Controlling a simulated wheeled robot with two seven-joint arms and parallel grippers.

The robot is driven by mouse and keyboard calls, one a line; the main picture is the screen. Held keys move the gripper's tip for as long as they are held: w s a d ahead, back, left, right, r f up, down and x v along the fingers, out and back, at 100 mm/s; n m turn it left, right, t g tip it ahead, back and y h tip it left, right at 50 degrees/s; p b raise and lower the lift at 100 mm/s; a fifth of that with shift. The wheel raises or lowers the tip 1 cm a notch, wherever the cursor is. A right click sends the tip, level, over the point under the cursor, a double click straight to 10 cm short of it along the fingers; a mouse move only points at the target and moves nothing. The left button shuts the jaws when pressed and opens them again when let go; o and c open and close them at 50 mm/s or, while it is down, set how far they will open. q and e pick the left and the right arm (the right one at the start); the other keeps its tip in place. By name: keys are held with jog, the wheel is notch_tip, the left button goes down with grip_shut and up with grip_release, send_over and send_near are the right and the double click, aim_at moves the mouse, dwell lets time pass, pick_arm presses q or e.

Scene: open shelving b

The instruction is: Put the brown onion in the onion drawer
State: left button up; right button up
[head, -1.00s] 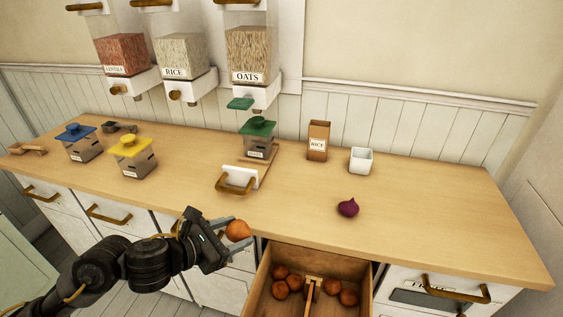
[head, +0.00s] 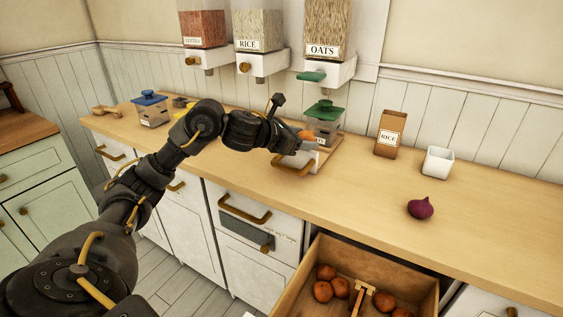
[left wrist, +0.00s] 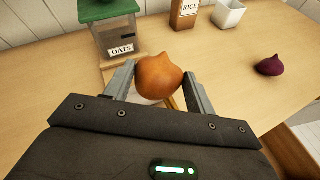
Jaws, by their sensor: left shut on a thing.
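My left gripper (left wrist: 160,88) is shut on the brown onion (left wrist: 159,77), which sits between its two fingers in the left wrist view. In the head view the brown onion (head: 307,135) is held above the counter, in front of the green-lidded oats jar (head: 322,120). The open onion drawer (head: 292,292) is lower and to the right of the gripper. It holds several brown onions (head: 323,291) and a wooden divider (head: 362,297). My right gripper is not in view.
A purple onion (head: 420,208), a white cup (head: 440,162) and a rice box (head: 390,134) stand on the counter (head: 470,240) to the right. Dispensers (head: 328,70) hang above. A blue-lidded jar (head: 151,110) stands at the left. The front counter between jar and purple onion is clear.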

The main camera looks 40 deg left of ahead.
pick_arm(q)
jog(key=w+a+r+n+y+b, duration=0.1)
jog(key=a+r+b, duration=0.1)
jog(key=a, duration=0.3)
jog(key=shift+w+r, duration=0.2)
jog(key=shift+r, duration=0.5)
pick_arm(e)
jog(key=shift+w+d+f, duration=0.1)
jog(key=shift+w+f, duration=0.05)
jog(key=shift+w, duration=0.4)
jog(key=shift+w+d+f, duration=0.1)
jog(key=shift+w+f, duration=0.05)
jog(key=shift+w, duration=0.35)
pick_arm(q)
jog(key=w+a+f, duration=0.2)
jog(key=a+f, duration=0.1)
jog(key=w+a+f, duration=0.3)
jog(key=a, duration=0.1)
jog(key=w+a+f, duration=0.3)
jog(key=shift+a, duration=0.25)
jog(key=shift+w+a+f, duration=0.1)
jog(key=shift+a+f, duration=0.05)
jog(key=shift+f, duration=0.15)
notch_tip(320, 180, down, 3)
jog(key=shift+w+a+f, duration=0.1)
jog(key=shift+f, duration=0.1)
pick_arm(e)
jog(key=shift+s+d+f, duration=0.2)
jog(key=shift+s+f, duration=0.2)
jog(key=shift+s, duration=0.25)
